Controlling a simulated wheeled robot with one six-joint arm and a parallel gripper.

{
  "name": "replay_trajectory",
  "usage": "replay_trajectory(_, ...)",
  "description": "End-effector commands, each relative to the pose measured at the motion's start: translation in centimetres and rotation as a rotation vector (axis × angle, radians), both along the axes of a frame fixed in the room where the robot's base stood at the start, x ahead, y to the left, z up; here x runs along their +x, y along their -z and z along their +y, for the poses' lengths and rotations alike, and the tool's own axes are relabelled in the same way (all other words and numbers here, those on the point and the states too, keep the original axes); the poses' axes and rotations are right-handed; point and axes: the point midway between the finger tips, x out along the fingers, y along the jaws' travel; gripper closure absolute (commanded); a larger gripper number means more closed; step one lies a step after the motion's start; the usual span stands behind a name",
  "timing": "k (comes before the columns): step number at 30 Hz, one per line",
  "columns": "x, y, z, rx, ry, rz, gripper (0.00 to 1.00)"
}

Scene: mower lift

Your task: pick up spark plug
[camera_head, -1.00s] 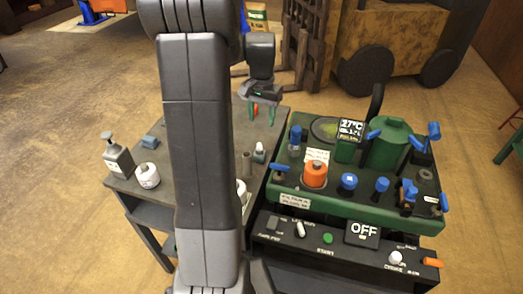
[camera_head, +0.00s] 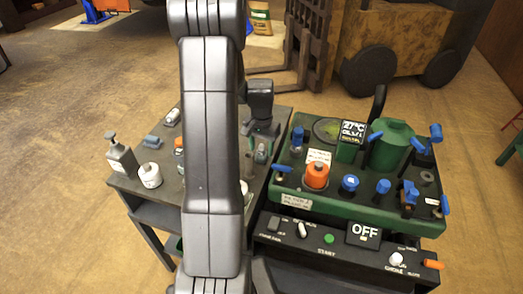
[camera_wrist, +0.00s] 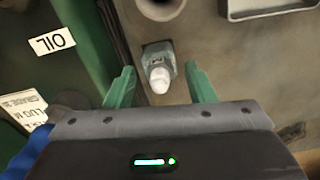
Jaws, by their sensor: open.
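The spark plug (camera_wrist: 159,72) stands on the grey table top, with a white tip and a grey-green body, in the wrist view. It lies between the two green fingers of my gripper (camera_wrist: 160,80), with a visible gap on each side. The fingers are open and hold nothing. In the head view my gripper (camera_head: 260,150) is low over the right side of the small table (camera_head: 135,185), and the plug is hard to make out there.
The green mower deck (camera_head: 345,205) with blue knobs and an orange cap (camera_head: 316,176) stands just right. Its OIL label (camera_wrist: 52,41) shows at left in the wrist view. A round hollow part (camera_wrist: 160,6) is close beyond the plug. A white jar (camera_head: 150,175) and pump bottle (camera_head: 121,154) stand left.

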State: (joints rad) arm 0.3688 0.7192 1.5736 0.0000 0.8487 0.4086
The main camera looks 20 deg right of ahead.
Motion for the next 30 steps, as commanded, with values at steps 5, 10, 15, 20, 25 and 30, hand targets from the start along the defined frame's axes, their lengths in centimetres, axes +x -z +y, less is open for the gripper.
replay_trajectory(5,0.0,0.0,0.0,0.0,0.0,0.0,0.55)
replay_trajectory(10,0.0,0.0,0.0,0.0,0.0,0.0,0.88)
replay_trajectory(15,0.0,-0.1,0.0,0.0,0.0,0.0,0.99)
replay_trajectory(20,0.0,-0.1,0.0,0.0,0.0,0.0,1.0)
replay_trajectory(25,0.1,-1.2,0.0,-0.001,0.0,-0.004,1.0)
replay_trajectory(30,0.1,-4.5,-0.1,-0.002,0.0,-0.006,1.0)
